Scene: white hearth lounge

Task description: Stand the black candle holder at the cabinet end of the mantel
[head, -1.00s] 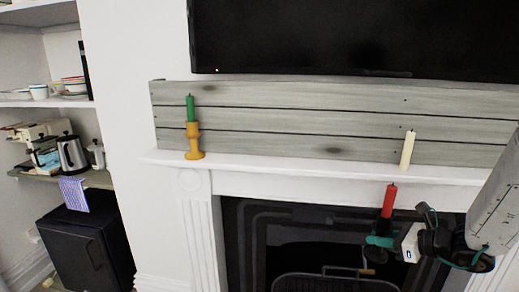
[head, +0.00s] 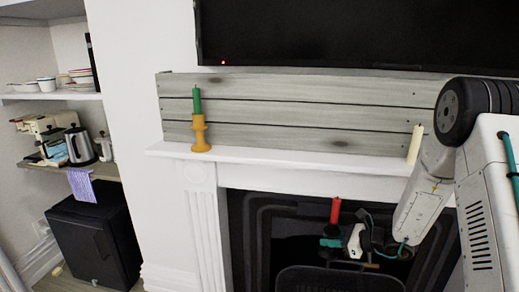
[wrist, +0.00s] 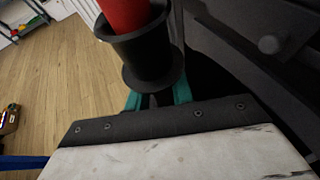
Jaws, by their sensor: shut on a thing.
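The black candle holder (wrist: 145,52) is in my gripper in the wrist view, with a red candle (wrist: 124,14) standing in it. In the head view the red candle (head: 335,210) shows above my gripper (head: 332,243), in front of the dark fireplace opening and below the mantel shelf. My gripper's teal fingers are shut on the holder; the holder itself is hard to make out against the dark fireplace in the head view. The white mantel (head: 290,158) runs across the picture. Its left end lies nearest the shelves and the black cabinet (head: 95,238).
A yellow-brown holder with a green candle (head: 197,101) stands near the mantel's left end. A cream candle (head: 415,144) stands farther right, close to my arm in the picture. The mantel between them is clear. A television (head: 360,38) hangs above the grey planks.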

